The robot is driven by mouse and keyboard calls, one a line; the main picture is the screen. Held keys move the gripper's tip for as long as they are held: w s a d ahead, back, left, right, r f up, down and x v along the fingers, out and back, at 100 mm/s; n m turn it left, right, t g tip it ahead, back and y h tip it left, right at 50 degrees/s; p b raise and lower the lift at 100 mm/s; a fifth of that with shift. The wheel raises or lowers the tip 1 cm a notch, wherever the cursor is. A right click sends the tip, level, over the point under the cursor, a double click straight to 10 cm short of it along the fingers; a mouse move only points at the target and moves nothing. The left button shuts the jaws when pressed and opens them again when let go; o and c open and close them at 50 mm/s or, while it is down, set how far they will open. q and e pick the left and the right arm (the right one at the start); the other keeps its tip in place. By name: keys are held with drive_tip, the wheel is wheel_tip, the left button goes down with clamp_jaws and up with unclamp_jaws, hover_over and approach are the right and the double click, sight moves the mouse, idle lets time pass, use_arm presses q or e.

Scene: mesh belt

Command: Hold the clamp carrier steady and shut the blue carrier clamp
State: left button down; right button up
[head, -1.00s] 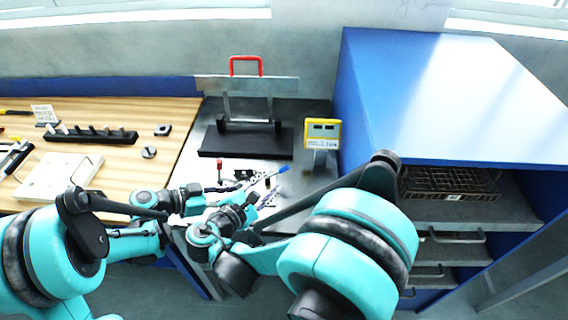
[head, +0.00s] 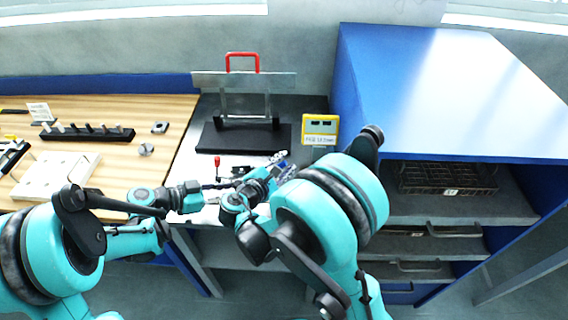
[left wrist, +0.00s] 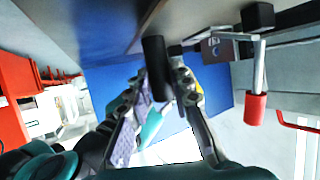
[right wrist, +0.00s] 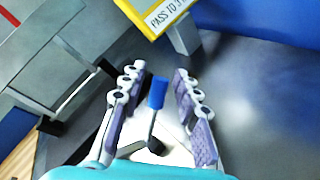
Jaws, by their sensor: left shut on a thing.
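The blue clamp handle (right wrist: 156,93) stands between the two spread fingers of my right gripper (right wrist: 154,80) in the right wrist view, with a visible gap on each side. In the head view my right gripper (head: 281,160) is over the right end of the clamp carrier (head: 234,172) and mostly hides the blue handle. My left gripper (left wrist: 160,88) is shut on a black cylindrical grip (left wrist: 155,65) of the carrier. In the head view my left gripper (head: 212,186) is at the carrier's left side. A red-handled clamp (left wrist: 256,106) on the carrier also shows in the head view (head: 217,161).
A yellow-framed display (head: 320,130) stands just behind my right gripper. A black base (head: 245,138) with an upright metal frame and red handle (head: 242,55) is behind the carrier. A blue cabinet (head: 450,90) bounds the right side. A wooden bench (head: 110,118) is on the left.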

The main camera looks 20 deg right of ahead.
clamp_jaws()
drive_tip(key=shift+w+a+r+n+t+h, duration=0.2)
drive_tip(key=shift+a+r+n+t+h, duration=0.1)
drive_tip(key=shift+a+r+n+h, duration=0.65)
drive_tip(key=shift+d+f, duration=0.2)
drive_tip(key=shift+f, duration=0.05)
drive_tip(key=shift+o, duration=1.9)
unclamp_jaws()
drive_tip(key=v, duration=1.2)
